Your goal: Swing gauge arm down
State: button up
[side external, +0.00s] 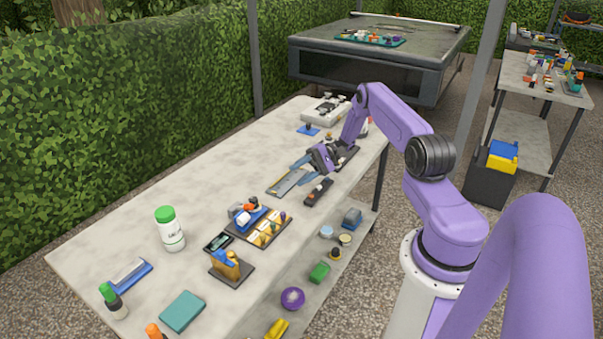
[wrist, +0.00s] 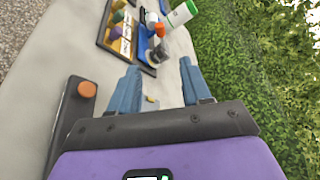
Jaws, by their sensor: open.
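My gripper (side external: 298,173) is over the middle of the table, and its two blue fingers point toward the near left. In the wrist view the fingers (wrist: 160,88) stand wide apart, with nothing held between them. Below them in the side view lies a flat grey plate (side external: 283,187) with a dark edge. A small grey and yellow piece (wrist: 151,100) shows between the fingers in the wrist view. Beside the plate lies a dark bar (side external: 314,197) with an orange-brown knob, also in the wrist view (wrist: 72,112). I cannot tell which part is the gauge arm.
A tray of small coloured pieces (side external: 270,229), a white bottle with a green cap (side external: 171,232) and a teal block (side external: 182,311) stand toward the near end of the table (side external: 130,225). A white device (side external: 325,108) is at the far end. The table's left middle is clear.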

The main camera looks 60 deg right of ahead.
jog(key=shift+w+a+r, duration=0.1)
jog(key=c, duration=0.7)
jog(key=w+a+r+n+g+h, duration=0.1)
jog(key=a+h, duration=0.1)
jog(key=w+a+r+n+g+h, duration=0.1)
jog(key=a+r+n+g+h, duration=0.1)
jog(key=w+a+r+n+g+h, duration=0.1)
jog(key=a+n+g, duration=0.1)
jog(key=shift+w+a+r+h, duration=0.3)
jog(key=shift+w+r+h, duration=0.1)
grip_shut()
jog(key=w+a+r+n+h, duration=0.4)
jog(key=a+r+n+h, duration=0.1)
jog(key=r+h, duration=0.25)
send_near(243, 208)
jog(key=shift+t+y, duration=0.3)
jog(key=shift+y, duration=0.15)
jog(key=d, duration=0.1)
jog(key=d+f, duration=0.1)
jog(key=d, duration=0.2)
jog(key=shift+w+f, duration=0.2)
jog(key=shift+w, duration=0.2)
jog(key=a+f, duration=0.1)
jog(key=s+f, duration=0.1)
jog(key=shift+a+f, duration=0.35)
jog(key=shift+a, duration=0.05)
jog(key=shift+s+a+f, duration=0.25)
jog(key=shift+a+f, duration=0.15)
jog(key=shift+f, duration=0.05)
